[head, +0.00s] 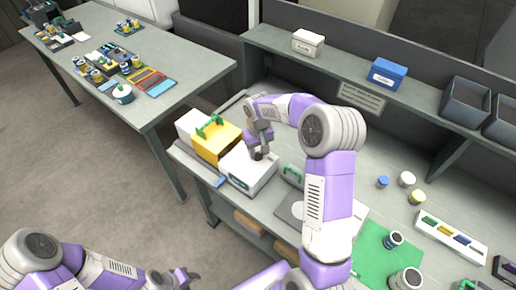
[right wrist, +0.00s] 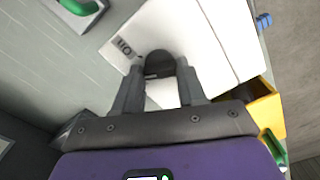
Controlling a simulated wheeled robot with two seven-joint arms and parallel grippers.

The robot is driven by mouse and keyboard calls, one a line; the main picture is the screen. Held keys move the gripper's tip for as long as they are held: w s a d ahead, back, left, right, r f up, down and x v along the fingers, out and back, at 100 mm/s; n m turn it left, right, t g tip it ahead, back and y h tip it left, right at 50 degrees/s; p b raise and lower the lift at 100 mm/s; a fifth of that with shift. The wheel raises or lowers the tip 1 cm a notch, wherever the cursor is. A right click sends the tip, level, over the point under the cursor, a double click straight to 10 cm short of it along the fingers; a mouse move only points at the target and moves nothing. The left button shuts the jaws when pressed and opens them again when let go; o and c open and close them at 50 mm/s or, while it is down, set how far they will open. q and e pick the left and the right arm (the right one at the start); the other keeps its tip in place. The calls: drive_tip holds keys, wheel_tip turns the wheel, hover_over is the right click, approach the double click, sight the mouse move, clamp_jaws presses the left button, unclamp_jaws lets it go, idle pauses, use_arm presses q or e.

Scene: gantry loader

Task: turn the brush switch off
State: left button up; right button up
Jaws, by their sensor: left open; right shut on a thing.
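A white box (head: 247,174) with a dark label on its front stands on the bench in the head view. In the right wrist view its white face (right wrist: 200,35) carries small dark lettering that I cannot read surely. A dark rounded knob (right wrist: 159,63) sits on that face; I take it for the brush switch. My right gripper (head: 259,154) is shut on this knob, with one finger on each side. Which way the knob is set is not clear. My left gripper (head: 190,276) is open and empty, low in the head view, away from the bench.
A yellow box (head: 215,143) with a green handle stands left of the white box. A green handle (head: 294,171) is to the right. Pots, a green mat (head: 375,245) and a white tray (head: 450,237) lie further right. A side table (head: 150,105) holds many parts.

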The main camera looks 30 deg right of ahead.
sight(258, 153)
drive_tip(key=n+p, duration=0.1)
drive_tip(key=n, duration=0.4)
drive_tip(key=shift+n, duration=0.3)
idle(0.4)
drive_tip(key=o, duration=1.1)
drive_tip(key=shift+c, duration=0.2)
wheel_tip(258, 153, up, 8)
drive_tip(key=shift+f+p, duration=0.15)
drive_tip(key=shift+p, duration=0.35)
